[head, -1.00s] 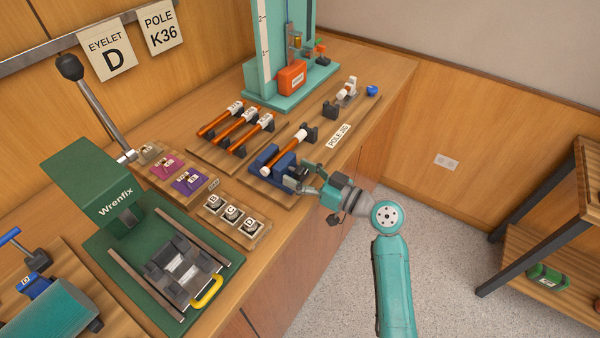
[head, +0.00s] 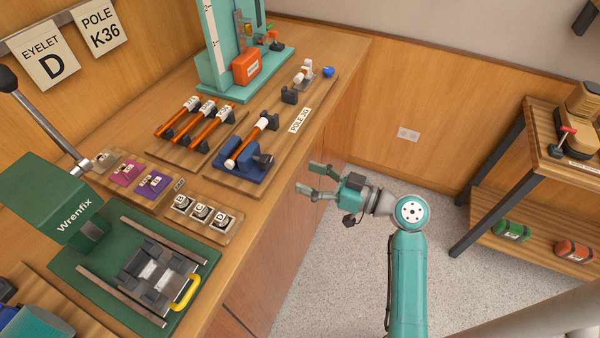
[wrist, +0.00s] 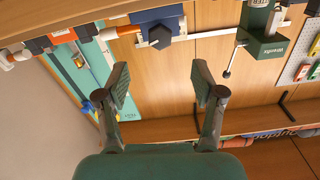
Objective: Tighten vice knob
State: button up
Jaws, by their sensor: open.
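The blue vice (head: 241,163) sits on a wooden board on the bench, with an orange pole (head: 250,142) with white ends lying in it. Its dark knob (head: 263,159) is on the side facing my arm. The vice also shows at the top of the wrist view (wrist: 157,16), with the dark knob (wrist: 160,37) facing the camera. My gripper (head: 318,181) is open and empty, off the bench's front edge and to the right of the knob, with a clear gap between them. In the wrist view, the two fingers (wrist: 162,88) stand wide apart with nothing between them.
A green Wrenfix press (head: 65,200) stands on the left of the bench. Lettered eyelets (head: 200,212) in a tray and a rack of orange poles (head: 190,120) stand near the vice. A shelf (head: 480,190) is at the right. The floor around my arm is clear.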

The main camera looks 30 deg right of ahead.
aim_at(269, 162)
dwell(0.3)
jog(key=shift+n, duration=0.8)
jog(key=x, duration=1.1)
jog(key=shift+w+a+r, duration=0.1)
jog(key=shift+w+r, duration=0.1)
jog(key=shift+r, duration=0.1)
jog(key=c, duration=1.2)
